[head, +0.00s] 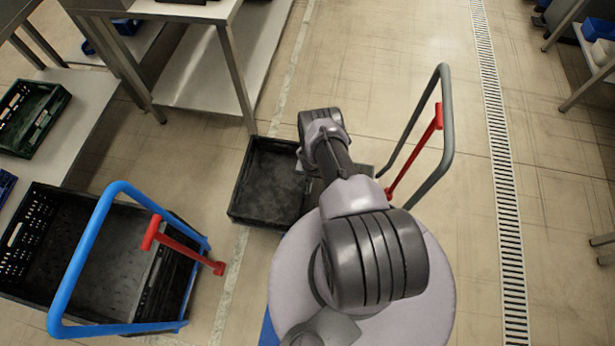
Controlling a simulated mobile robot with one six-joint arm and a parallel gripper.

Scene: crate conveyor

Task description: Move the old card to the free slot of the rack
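No card and no rack with a free slot can be made out in the head view. My arm stretches up the middle of the picture, away from the camera. Its far end is over or near the black crate (262,205) on the floor. My gripper does not show, so its opening and anything in it cannot be seen.
A blue handle (85,250) with a red lever (180,245) stands by a black crate (30,230) at left. A grey handle (445,120) with a red lever (415,155) stands right of my arm. Steel tables (235,70) are upper left. Floor right is clear around the drain (497,150).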

